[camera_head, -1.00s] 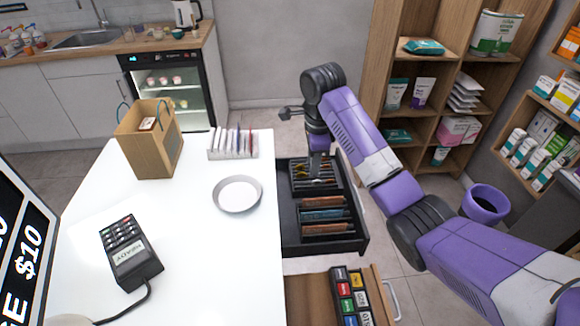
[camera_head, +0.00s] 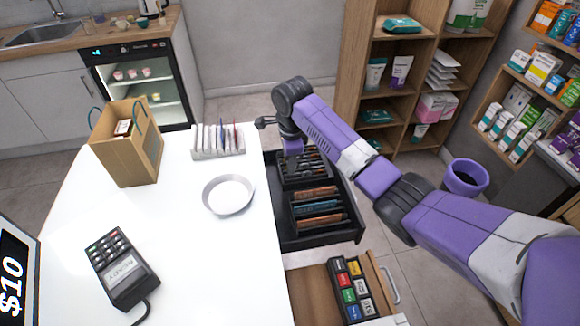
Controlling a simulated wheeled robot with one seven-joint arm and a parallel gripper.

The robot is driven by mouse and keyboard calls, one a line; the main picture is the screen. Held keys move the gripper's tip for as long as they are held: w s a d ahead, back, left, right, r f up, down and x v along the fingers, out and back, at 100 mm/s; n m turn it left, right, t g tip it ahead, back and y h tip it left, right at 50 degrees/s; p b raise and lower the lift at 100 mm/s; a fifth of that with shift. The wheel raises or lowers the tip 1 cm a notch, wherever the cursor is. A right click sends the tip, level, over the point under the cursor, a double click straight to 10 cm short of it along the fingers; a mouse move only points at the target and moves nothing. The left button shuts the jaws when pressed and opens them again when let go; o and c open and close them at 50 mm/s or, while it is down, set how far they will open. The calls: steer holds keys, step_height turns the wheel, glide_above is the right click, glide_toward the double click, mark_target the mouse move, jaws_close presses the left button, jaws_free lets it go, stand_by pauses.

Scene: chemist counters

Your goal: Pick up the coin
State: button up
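An open black cash drawer (camera_head: 338,236) juts out from the right side of the white counter. Its front compartments hold brown and blue banknotes (camera_head: 318,205). Its back compartments hold small items, too small to make out, and I cannot pick out a single coin there. My gripper (camera_head: 291,168) points down at the back left part of the drawer, near those back compartments. Its fingertips are small and dark against the drawer, so I cannot tell whether it is open or shut or holds anything.
A round white dish (camera_head: 228,195), a card reader (camera_head: 122,268), a paper bag (camera_head: 128,142) and a white rack (camera_head: 218,141) stand on the counter (camera_head: 178,215). A wooden drawer (camera_head: 320,290) with coloured boxes is open in front. Shelves stand at the right.

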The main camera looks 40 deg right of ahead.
steer(key=shift+f, duration=0.1)
steer(key=shift+c, duration=0.2)
jaws_close()
